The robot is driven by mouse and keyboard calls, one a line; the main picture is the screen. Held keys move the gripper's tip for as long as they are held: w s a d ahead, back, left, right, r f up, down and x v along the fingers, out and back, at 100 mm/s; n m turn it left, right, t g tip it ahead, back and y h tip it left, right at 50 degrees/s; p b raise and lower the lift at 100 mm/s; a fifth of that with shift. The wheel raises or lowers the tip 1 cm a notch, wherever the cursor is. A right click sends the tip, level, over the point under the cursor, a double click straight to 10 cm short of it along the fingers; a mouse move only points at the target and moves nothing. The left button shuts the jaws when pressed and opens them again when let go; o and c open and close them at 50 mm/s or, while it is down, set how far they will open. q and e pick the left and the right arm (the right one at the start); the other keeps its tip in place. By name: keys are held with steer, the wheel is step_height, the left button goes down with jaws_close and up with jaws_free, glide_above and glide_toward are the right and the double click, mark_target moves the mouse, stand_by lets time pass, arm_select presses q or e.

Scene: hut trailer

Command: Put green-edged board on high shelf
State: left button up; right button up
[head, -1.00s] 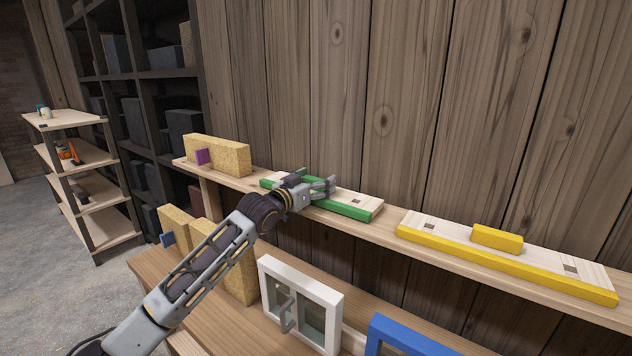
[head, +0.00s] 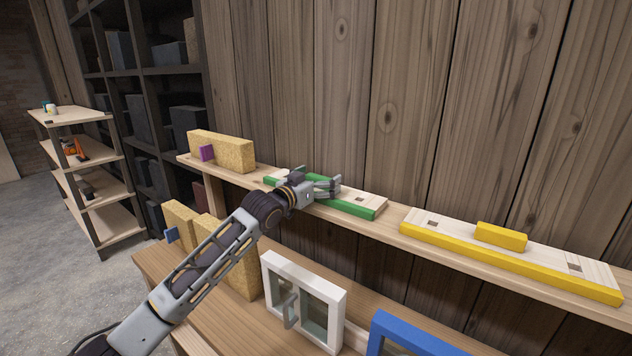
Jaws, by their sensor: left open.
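The green-edged board (head: 366,201) lies flat on the high shelf (head: 392,231), a long wooden ledge against the plank wall. Its top is pale wood with a small dark square, and its front edge is green. My left gripper (head: 332,187) is open over the middle of the board, with its fingers pointing right. The gripper hides part of the board, and I cannot tell whether the fingers touch it. My right gripper is not in view.
A yellow-edged board (head: 510,263) lies to the right on the same shelf. A cork-coloured block (head: 222,150) with a purple handle stands to the left. Below, a white-framed window (head: 303,300), a blue frame (head: 410,335) and more blocks (head: 181,217) stand on the lower surface.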

arm_select(q)
steer(key=shift+s, duration=0.1)
steer(key=shift+b+v, duration=0.4)
steer(key=shift+v, duration=1.55)
steer(key=b+v, duration=0.1)
steer(key=v, duration=0.7)
